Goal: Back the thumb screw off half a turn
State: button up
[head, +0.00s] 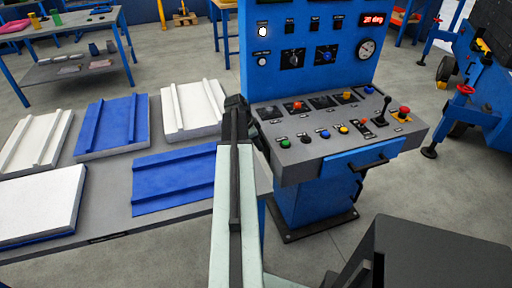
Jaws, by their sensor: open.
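I cannot make out for certain which part is the thumb screw. The blue control console (310,210) stands right of centre with a grey sloped panel (290,160). The panel carries small labelled fittings, including an orange-red knob (297,105), a yellow knob (347,96), a black lever (383,110) and a red mushroom button (404,111). My gripper (237,103) is at the far end of my pale arm, by the panel's left edge in the picture. It is open and looks empty; its fingertips are hard to make out. Whether it touches the panel cannot be told.
A grey table (110,230) at left bears several white and blue ribbed panels. The console's upright face has two black-plated knobs, a gauge (367,48) and a red display (372,20). A blue drawer front (350,165) with a black handle juts forward. Blue machinery stands at right.

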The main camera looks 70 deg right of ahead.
jog(key=shift+r, duration=0.1)
grip_shut()
jog(key=shift+w+d+g+y, duration=0.2)
jog(key=shift+d+g+y, duration=0.2)
jog(key=shift+y, duration=0.2)
jog(key=shift+w+g+y, duration=0.1)
jog(key=shift+g+y, duration=0.3)
jog(key=shift+n+g+y, duration=0.4)
jog(key=shift+g+y, duration=0.1)
jog(key=shift+a, duration=0.1)
